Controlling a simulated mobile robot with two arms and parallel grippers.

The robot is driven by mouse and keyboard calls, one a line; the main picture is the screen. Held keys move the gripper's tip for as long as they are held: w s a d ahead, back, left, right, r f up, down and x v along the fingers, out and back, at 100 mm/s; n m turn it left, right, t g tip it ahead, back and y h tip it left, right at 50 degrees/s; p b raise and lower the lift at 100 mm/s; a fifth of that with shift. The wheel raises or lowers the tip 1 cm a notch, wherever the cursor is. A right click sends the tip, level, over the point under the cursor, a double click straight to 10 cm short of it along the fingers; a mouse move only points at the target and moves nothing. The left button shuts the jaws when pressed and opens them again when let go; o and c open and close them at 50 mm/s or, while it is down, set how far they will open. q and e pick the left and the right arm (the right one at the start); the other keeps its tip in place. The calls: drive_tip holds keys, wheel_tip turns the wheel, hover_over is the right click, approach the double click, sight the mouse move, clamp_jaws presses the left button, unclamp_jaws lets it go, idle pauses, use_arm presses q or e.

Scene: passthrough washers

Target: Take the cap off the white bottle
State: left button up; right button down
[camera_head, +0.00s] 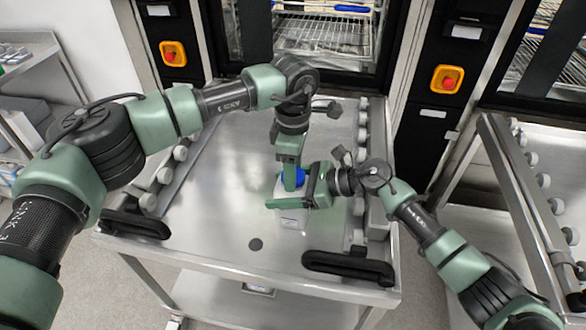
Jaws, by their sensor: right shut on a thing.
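The white bottle (292,217) stands upright on the steel cart top, near its middle. Its blue cap (299,177) shows at the top, partly hidden behind a finger of my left gripper. My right gripper (288,196) comes in from the right and is shut on the bottle, with one finger across its near side. My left gripper (291,184) points down from above at the cap. One of its fingers overlaps the cap in the picture. Its other finger is hidden, so I cannot tell whether it touches or grips the cap.
The cart top (200,222) is bare around the bottle, with black handles (348,267) at its front corners. Rows of rollers (150,201) line its sides. An open washer chamber (325,35) with a wire rack is behind. Another cart (540,185) stands right.

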use_arm(q)
drive_tip(key=c, duration=0.4)
drive_tip(key=shift+o, duration=0.2)
drive_tip(key=n, duration=0.6)
drive_tip(key=shift+r, duration=0.25)
drive_tip(key=shift+r, duration=0.9)
drive_tip(key=shift+r, duration=0.15)
drive_tip(key=shift+r, duration=1.9)
use_arm(e)
unclamp_jaws()
drive_tip(key=shift+d, duration=0.1)
